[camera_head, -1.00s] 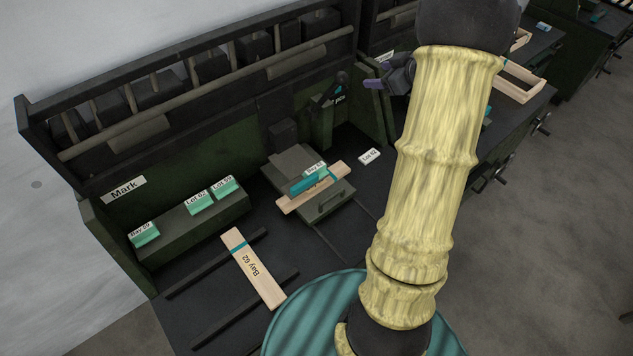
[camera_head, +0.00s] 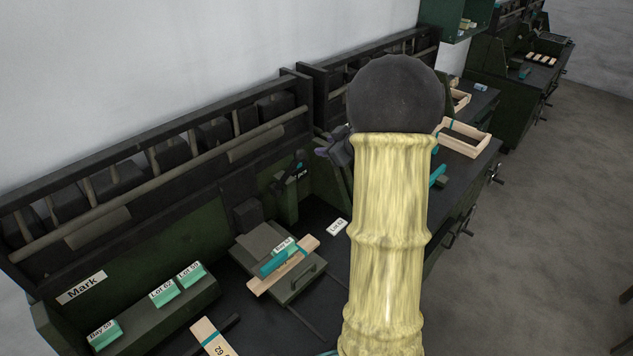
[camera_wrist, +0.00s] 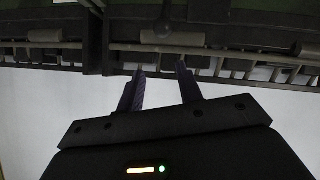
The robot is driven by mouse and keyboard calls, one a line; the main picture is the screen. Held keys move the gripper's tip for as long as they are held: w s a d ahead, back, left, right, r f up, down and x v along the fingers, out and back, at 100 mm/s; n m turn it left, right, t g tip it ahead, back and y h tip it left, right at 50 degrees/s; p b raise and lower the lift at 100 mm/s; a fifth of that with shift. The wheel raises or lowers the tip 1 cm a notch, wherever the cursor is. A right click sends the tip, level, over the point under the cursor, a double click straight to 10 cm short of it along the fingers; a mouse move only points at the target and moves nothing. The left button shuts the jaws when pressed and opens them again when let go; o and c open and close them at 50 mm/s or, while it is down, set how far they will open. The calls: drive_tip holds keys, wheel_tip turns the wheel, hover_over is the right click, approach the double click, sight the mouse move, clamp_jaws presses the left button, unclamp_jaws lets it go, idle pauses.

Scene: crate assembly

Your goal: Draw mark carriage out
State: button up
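The mark carriage (camera_head: 305,278) is a dark grey-green sliding plate with a bar handle at its front, at the Mark station in the head view. A pale wooden slat (camera_head: 262,283) lies across it, with a teal block (camera_head: 273,264) labelled with a small white tag on top. My gripper (camera_head: 335,147) shows small and partly hidden behind my arm, up and to the right of the carriage, well apart from it. In the wrist view its two fingers (camera_wrist: 160,82) stand apart with nothing between them, against a pale wall.
Teal blocks with lot and bay tags (camera_head: 163,291) sit on a green ledge at left. A slat marked 62 (camera_head: 207,338) lies on the bench. A white tag (camera_head: 337,227) lies right of the carriage. Wooden frames (camera_head: 464,138) stand on the neighbouring bench. The floor at right is clear.

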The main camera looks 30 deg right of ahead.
drive_tip(key=s+a+f+m+g+h, duration=0.1)
drive_tip(key=s+a+f+g, duration=0.3)
drive_tip(key=s+a, duration=0.8)
drive_tip(key=s+a+f+m+g, duration=0.4)
drive_tip(key=s+a+g, duration=0.1)
drive_tip(key=s+a, duration=0.6)
drive_tip(key=shift+s+a+h, duration=0.35)
drive_tip(key=shift+a+h, duration=0.05)
drive_tip(key=shift+a, duration=0.2)
